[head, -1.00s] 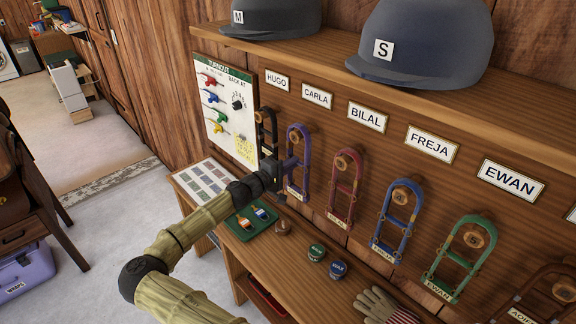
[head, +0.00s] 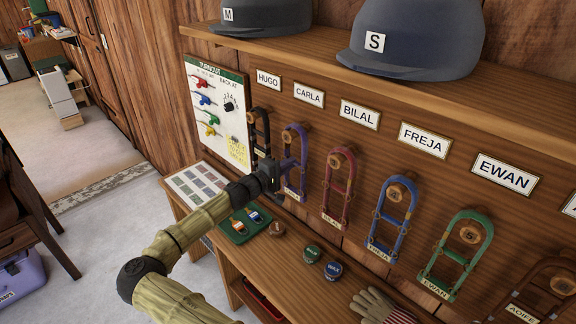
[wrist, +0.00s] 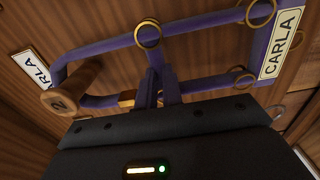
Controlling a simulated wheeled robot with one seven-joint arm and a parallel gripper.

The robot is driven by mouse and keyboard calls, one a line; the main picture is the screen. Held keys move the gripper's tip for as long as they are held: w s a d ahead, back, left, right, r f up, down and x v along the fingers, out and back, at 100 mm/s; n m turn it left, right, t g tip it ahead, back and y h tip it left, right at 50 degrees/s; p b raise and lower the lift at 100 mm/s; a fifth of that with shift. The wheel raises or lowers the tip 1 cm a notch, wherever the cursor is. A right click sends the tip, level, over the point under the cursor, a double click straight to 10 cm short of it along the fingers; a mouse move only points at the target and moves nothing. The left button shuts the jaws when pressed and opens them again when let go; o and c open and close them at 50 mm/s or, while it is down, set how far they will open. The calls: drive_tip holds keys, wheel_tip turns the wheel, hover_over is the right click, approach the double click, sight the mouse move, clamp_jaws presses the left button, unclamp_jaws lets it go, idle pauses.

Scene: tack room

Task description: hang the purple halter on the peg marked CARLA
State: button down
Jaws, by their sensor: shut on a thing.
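The purple halter (head: 303,150) hangs flat near the wall under the CARLA sign (head: 309,97), with its top loop around the wooden peg (head: 289,135). In the wrist view the peg (wrist: 78,88) pokes through the halter's upper loop (wrist: 105,53), and the CARLA wall sign (wrist: 35,72) is beyond it. The halter's own CARLA tag (wrist: 281,43) is at the right there. My gripper (head: 288,165) is shut on a purple strap at the halter's near side; its fingers (wrist: 158,88) show in the wrist view. Whether the loop rests on the peg, I cannot tell.
A black halter (head: 260,128) hangs close on the left under HUGO; a red one (head: 350,180) hangs on the right under BILAL. Blue and green halters follow. Helmets sit on the shelf (head: 470,98) above. A bench (head: 270,255) with tins and a green tray is below.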

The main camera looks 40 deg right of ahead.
drive_tip(key=c, duration=1.5)
unclamp_jaws()
drive_tip(key=shift+a, duration=0.1)
drive_tip(key=a+b, duration=0.1)
drive_tip(key=a, duration=0.4)
drive_tip(key=s+a+b, duration=0.1)
drive_tip(key=a+b, duration=0.1)
drive_tip(key=a, duration=0.4)
drive_tip(key=a+b, duration=0.2)
drive_tip(key=a, duration=0.4)
drive_tip(key=shift+s+a, duration=0.1)
drive_tip(key=shift+s, duration=0.1)
